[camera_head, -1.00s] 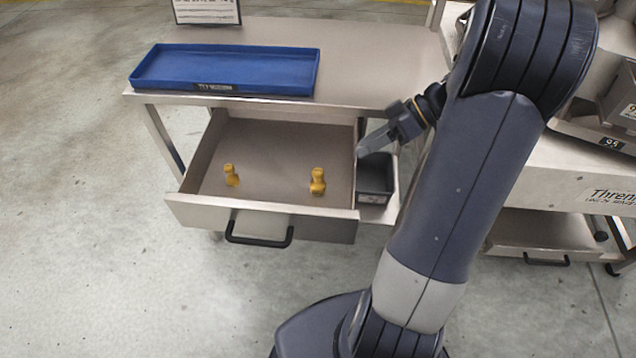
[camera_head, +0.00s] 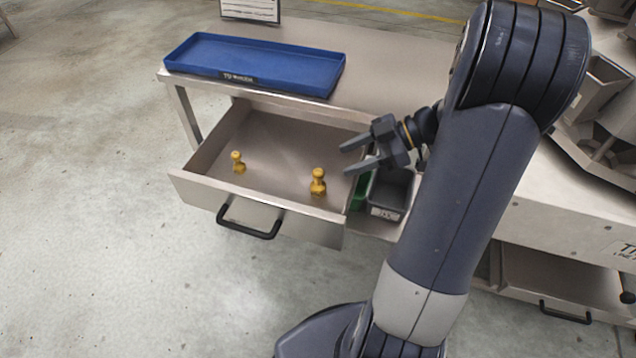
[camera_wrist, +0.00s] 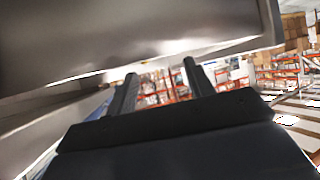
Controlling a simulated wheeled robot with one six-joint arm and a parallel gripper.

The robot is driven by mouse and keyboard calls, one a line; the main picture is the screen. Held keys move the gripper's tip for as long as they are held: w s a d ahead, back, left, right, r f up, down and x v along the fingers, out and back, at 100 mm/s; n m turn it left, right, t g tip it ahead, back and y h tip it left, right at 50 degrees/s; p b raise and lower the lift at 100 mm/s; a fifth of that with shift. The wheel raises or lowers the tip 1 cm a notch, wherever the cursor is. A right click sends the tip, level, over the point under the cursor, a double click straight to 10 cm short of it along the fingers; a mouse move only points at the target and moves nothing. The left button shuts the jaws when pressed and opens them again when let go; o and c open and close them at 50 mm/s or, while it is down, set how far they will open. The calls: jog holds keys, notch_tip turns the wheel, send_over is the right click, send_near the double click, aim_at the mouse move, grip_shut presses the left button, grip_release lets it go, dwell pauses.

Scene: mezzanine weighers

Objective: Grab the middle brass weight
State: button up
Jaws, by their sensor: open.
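Two brass weights stand upright and apart in the open drawer (camera_head: 285,147) in the head view. One weight (camera_head: 238,162) is at the left and the other, slightly larger-looking weight (camera_head: 318,182) is nearer the drawer's right side. No third weight shows, so I cannot tell which is the middle one. My gripper (camera_head: 345,160) is open and empty, above the drawer's right side, to the upper right of the right weight and not touching it. In the wrist view my gripper's two fingers (camera_wrist: 158,80) are apart with nothing between them; no weight shows there.
A blue tray (camera_head: 170,62) lies on the bench top (camera_head: 390,65) behind the drawer. A grey bin (camera_head: 391,192) and a green bin (camera_head: 360,192) sit right of the drawer. A weighing machine (camera_head: 570,190) stands at the right. Open floor lies left and front.

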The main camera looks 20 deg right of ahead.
aim_at(320, 171)
jog(key=shift+s+r+x, duration=0.1)
jog(key=shift+s+x, duration=0.05)
jog(key=shift+x, duration=1.4)
jog(key=shift+s+r+x, duration=0.1)
jog(key=shift+x, duration=1.45)
jog(key=shift+a, duration=0.2)
jog(key=shift+c, duration=0.3)
grip_shut()
